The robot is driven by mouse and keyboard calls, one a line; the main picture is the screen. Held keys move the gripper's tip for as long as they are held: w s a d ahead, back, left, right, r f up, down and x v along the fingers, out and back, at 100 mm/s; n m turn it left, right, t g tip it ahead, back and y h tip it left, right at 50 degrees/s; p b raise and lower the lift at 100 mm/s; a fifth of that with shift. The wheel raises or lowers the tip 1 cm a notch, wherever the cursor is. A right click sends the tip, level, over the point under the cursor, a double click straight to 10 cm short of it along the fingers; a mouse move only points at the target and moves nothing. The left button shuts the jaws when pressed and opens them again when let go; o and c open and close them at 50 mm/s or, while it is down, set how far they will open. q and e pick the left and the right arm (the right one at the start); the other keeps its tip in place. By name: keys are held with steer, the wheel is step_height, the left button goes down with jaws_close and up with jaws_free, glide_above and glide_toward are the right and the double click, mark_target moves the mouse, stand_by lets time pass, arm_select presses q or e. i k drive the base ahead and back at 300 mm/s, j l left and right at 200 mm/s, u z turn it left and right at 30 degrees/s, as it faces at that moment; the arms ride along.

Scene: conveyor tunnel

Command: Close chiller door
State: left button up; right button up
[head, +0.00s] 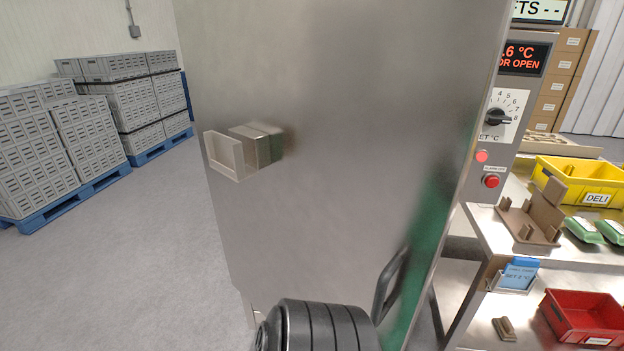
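The chiller door (340,100) is a large brushed-steel panel filling the middle of the head view. It stands in front of the chiller's control panel (512,120). A pale metal bracket handle (228,155) sticks out from the left part of the door face. The red display (524,58) shows ".6 °C" and "OR OPEN", its left part cut off by the door. A black ribbed part of my arm (318,328) is at the bottom, in front of the door's lower part. A black curved bar (386,290) shows beside it. Neither gripper's fingers can be seen.
Grey crates on blue pallets (90,180) stand at the left, with open grey floor (130,270) before the door. At the right, a steel table (485,222) carries a yellow DELI bin (570,183) and a brown holder (530,218); a red bin (580,318) sits below.

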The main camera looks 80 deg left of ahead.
mark_target(372, 113)
steer(key=u, duration=2.85)
